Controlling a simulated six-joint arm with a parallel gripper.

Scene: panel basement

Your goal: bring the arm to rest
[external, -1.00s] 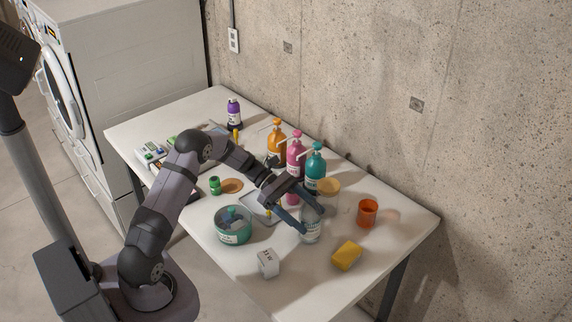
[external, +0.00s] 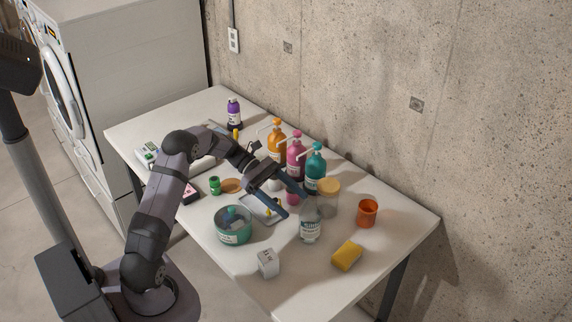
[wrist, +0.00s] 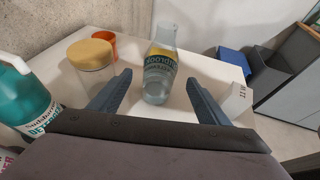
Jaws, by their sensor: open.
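My gripper (external: 292,202) is open and empty above the table (external: 293,284). In the wrist view its two fingers (wrist: 155,94) stand apart. A clear bottle (external: 311,228) with a printed label stands upright on the table just beyond the fingertips; it also shows in the wrist view (wrist: 158,72), beyond and between the fingers. My arm reaches over the table from the lower left, bent at the elbow.
Orange (external: 277,140), pink (external: 295,157) and teal (external: 315,170) pump bottles stand behind the gripper. A jar with a tan lid (external: 328,187), an orange cup (external: 367,213), a yellow block (external: 347,256), a white box (external: 268,263) and a teal bowl (external: 233,236) surround the clear bottle.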

